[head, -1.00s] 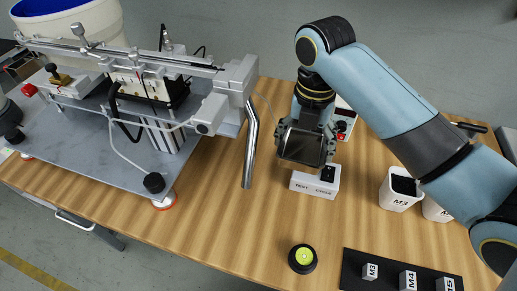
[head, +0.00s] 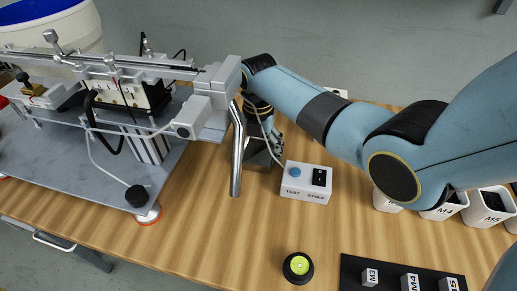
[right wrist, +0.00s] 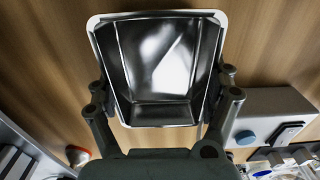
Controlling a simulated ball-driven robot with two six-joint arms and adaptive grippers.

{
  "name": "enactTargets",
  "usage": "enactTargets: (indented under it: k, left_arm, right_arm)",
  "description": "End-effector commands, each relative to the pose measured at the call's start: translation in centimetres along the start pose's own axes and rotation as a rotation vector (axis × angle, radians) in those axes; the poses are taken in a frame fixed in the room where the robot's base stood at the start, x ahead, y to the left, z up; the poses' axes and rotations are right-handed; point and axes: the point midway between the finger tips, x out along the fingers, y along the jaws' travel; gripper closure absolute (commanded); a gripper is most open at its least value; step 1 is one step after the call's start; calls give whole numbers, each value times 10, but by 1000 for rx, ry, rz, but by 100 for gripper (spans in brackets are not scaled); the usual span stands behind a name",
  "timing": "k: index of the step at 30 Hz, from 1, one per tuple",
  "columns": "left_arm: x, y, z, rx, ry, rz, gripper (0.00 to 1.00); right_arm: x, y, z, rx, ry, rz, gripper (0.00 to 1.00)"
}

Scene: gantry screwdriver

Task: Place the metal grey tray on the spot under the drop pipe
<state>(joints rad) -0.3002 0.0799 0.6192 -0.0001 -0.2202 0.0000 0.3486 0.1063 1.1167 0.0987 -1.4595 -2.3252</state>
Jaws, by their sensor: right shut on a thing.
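The metal grey tray (right wrist: 150,112) fills the upper middle of the right wrist view, its hollow empty and shiny. My right gripper (right wrist: 162,85) is shut on it, with a finger at each side. In the head view the tray (head: 258,158) shows only in part, just right of the drop pipe (head: 237,155), close behind or beside it. The right gripper (head: 262,128) there is partly hidden by the pipe and gantry. I cannot tell whether the tray touches the table. My left gripper is not in view.
The white test cycle box (head: 306,180), with a blue button and black switch, stands just right of the tray. The screwdriver gantry (head: 150,68) fills the left. A black-and-yellow round button (head: 298,267) sits in front. White bins (head: 489,202) stand at right.

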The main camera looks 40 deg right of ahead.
Motion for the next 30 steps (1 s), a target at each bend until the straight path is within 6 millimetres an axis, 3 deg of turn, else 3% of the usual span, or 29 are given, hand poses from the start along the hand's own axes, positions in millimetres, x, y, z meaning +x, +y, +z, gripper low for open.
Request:
enactTargets:
  k: [10, 11, 14, 23, 26, 30]
  left_arm:
    - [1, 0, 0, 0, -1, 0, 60]
    - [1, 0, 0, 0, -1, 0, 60]
    - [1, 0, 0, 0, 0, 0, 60]
    - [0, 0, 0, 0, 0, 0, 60]
    - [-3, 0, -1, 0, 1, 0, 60]
    - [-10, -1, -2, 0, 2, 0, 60]
  right_arm:
    - [4, 0, 0, 0, 0, 0, 48]
    - [4, 0, 0, 0, 0, 0, 12]
    - [3, 0, 0, 0, 0, 0, 0]
    - [1, 0, 0, 0, 0, 0, 0]
    - [-8, 0, 0, 0, -2, 2, 0]
    - [-36, 0, 0, 0, -3, 3, 0]
